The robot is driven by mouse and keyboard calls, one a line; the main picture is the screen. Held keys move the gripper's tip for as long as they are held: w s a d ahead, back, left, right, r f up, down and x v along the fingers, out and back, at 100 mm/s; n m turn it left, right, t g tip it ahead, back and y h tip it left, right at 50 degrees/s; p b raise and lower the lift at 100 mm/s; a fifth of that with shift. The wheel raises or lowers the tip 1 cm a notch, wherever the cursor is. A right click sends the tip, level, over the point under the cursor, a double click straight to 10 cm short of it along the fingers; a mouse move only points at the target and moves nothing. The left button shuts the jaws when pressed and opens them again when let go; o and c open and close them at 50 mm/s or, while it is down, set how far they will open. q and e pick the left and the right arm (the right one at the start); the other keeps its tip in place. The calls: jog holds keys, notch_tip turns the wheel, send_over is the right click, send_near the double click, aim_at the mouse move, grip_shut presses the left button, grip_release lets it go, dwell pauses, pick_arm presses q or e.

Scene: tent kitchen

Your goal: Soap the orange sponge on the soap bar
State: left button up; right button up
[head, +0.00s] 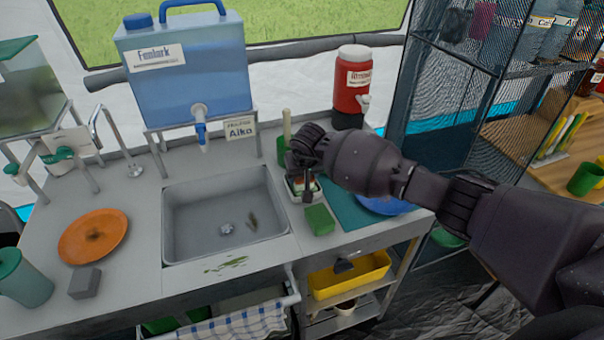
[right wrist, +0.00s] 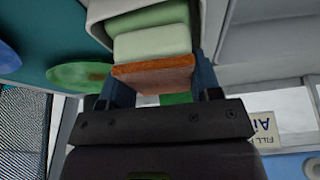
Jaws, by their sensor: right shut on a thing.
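My right gripper (head: 303,182) reaches in from the right over a small pale dish right of the sink, and hides much of it. In the right wrist view the gripper (right wrist: 152,90) is shut on the orange sponge (right wrist: 152,79), which sits between its fingers. The pale green soap bar (right wrist: 152,43) lies directly beside the sponge, within the dish's white rim (right wrist: 98,12). I cannot tell whether sponge and soap touch. A darker green surface (right wrist: 150,17) shows beyond the soap. My left gripper is not in view.
A green block (head: 319,220) lies just in front of the dish. A blue plate (head: 384,205) on a teal mat is to the right. The sink (head: 225,255) is to the left. A blue water container (head: 190,80) and red jug (head: 351,85) stand behind.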

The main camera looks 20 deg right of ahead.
jog(key=shift+s+f, duration=0.1)
jog(key=shift+f, duration=0.1)
dwell(0.9)
dwell(0.4)
jog(key=shift+r, duration=0.55)
jog(key=shift+r+p, duration=0.5)
jog(key=shift+r, duration=0.7)
jog(key=shift+r+p, duration=0.8)
jog(key=shift+r, duration=1.1)
